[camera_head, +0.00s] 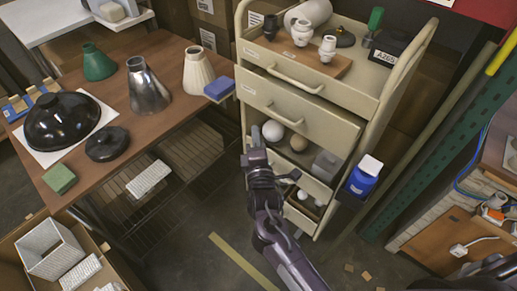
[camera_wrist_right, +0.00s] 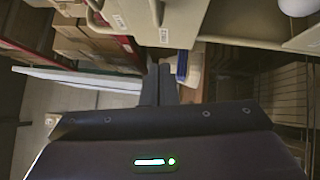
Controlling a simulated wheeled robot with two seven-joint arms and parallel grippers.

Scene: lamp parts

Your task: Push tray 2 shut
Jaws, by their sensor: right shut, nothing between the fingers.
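The cream cart (camera_head: 398,75) stands in the middle of the head view with several stacked trays. Its upper tray front (camera_head: 335,97) has a handle and a small label. Another tray front (camera_head: 325,125) with a handle lies just below it and appears to jut out somewhat. I cannot read which label is tray 2. My right gripper (camera_head: 255,135) is shut and empty at the cart's left front, beside the lower tray front; contact cannot be told. Its closed fingers (camera_wrist_right: 158,85) show in the wrist view, near cream panels with handles. My left gripper is not in view.
Under the tray fronts are a white ball (camera_head: 273,131), a grey block (camera_head: 327,164) and a low tray of bulbs (camera_head: 308,202). The wooden table (camera_head: 140,118) with lamp shades stands left. Floor in front is partly clear.

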